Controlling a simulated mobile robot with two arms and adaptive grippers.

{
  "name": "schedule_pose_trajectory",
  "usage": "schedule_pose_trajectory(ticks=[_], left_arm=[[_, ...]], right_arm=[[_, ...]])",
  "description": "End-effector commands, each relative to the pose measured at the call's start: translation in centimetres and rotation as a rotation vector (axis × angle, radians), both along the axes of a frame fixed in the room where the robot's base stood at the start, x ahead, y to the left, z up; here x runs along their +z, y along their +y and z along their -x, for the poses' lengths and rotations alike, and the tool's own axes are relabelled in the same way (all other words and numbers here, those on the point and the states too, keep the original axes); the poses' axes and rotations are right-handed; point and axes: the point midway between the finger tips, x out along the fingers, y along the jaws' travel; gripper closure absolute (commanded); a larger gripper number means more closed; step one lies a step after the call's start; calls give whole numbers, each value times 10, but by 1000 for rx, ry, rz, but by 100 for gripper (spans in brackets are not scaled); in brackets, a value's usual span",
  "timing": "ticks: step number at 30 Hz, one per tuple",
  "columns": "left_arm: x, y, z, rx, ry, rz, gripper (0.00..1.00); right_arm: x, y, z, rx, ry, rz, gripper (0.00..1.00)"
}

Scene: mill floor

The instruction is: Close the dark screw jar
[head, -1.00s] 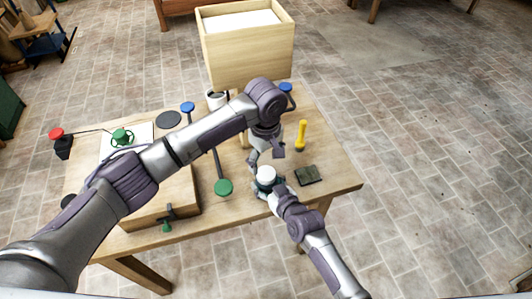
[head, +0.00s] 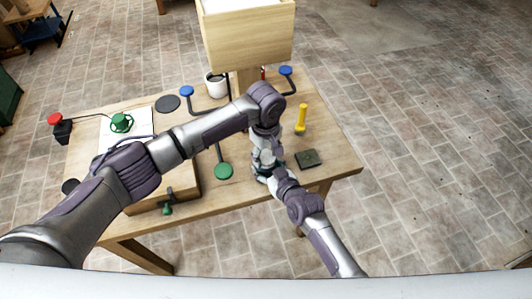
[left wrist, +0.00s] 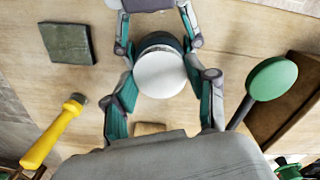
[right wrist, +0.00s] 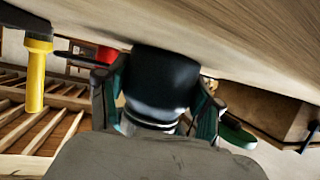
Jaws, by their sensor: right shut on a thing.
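The dark jar (right wrist: 165,80) stands between the fingers of my right gripper (right wrist: 160,100), which is shut on it. The same gripper reaches in from the top of the left wrist view. The white lid (left wrist: 160,72) sits on top of the jar; I cannot tell how tightly. My left gripper (left wrist: 163,92) is open, its fingers on both sides of the lid. In the head view, my left gripper (head: 266,150) points down over the jar and hides most of it and the lid; my right gripper (head: 268,174) is low beside it.
A green-ended lever (head: 223,171) is close on the left. A white mug (head: 216,85) and blue-ended levers (head: 187,91) stand farther back. A wooden box (head: 250,35) rises behind.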

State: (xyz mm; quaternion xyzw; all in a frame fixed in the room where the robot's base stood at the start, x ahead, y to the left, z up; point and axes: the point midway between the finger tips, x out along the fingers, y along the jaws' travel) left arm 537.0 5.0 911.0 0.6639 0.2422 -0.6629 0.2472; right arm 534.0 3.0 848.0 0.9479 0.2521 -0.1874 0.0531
Motion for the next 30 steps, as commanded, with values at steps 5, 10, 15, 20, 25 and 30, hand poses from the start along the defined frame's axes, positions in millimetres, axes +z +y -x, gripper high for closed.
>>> schedule_pose_trajectory(ticks=[5, 10, 15, 20, 25, 30], left_arm=[[0, 0, 0, -1, 1, -1, 86], [-1, 0, 1, -111, 1, -1, 86], [-1, 0, 1, -448, -1, -2, 86], [-1, 0, 1, -802, -4, -3, 86], [-1, 0, 0, -1179, -6, -4, 86], [-1, 1, 0, -1560, -10, -6, 86]], right_arm=[[-2, -1, 0, -1, 3, 2, 100], [-2, -1, 0, -1, 3, 2, 100], [-2, -1, 0, -1, 3, 2, 100], [-2, -1, 0, -1, 3, 3, 100], [-2, -1, 0, -1, 3, 3, 100], [-2, -1, 0, -1, 3, 3, 100]])
